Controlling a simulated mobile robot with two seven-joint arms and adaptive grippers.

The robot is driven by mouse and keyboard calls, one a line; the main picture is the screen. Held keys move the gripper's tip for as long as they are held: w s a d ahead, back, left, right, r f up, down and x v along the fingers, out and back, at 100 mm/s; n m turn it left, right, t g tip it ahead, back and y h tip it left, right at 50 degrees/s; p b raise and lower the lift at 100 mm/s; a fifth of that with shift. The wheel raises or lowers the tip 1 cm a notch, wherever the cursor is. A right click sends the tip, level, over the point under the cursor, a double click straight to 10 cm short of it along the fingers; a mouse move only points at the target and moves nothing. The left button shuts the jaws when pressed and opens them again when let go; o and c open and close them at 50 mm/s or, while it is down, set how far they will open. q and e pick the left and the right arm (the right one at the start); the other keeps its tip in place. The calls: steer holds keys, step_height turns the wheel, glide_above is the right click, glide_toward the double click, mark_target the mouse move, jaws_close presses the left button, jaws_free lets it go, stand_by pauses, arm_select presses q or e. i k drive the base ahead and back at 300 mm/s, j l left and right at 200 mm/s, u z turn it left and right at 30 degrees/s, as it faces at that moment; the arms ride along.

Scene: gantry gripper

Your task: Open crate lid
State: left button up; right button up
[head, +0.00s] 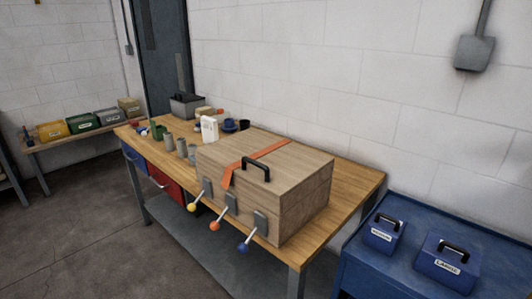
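A wooden crate (299,207) stands on the right part of the workbench. Its flat lid (285,156) is shut and carries a black handle (256,168). An orange strap (252,160) crosses the lid from the back edge to the front. Several levers sit along the crate's front: one with a yellow knob (192,207), one with an orange knob (214,226) and one with a blue knob (242,247). All three slant down and outward from grey brackets. Neither of my grippers is in view.
The wooden workbench (350,190) also holds grey cups (181,147), a white box (209,129) and a grey toolbox (187,105). Blue boxes, one being (447,262), stand on a blue cabinet (400,285) at right. The floor (80,230) in front is clear.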

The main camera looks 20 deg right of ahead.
mark_target(275, 173)
steer(key=i+z, duration=0.1)
steer(key=z, duration=0.65)
steer(key=i+j+z, duration=0.15)
steer(key=z, duration=0.15)
steer(key=i+j+z, duration=0.1)
steer(key=j+z, duration=0.55)
steer(key=i+j+z, duration=0.15)
steer(key=j, duration=0.45)
steer(key=j+z, duration=0.15)
steer(key=j, duration=0.4)
steer(key=i, duration=0.05)
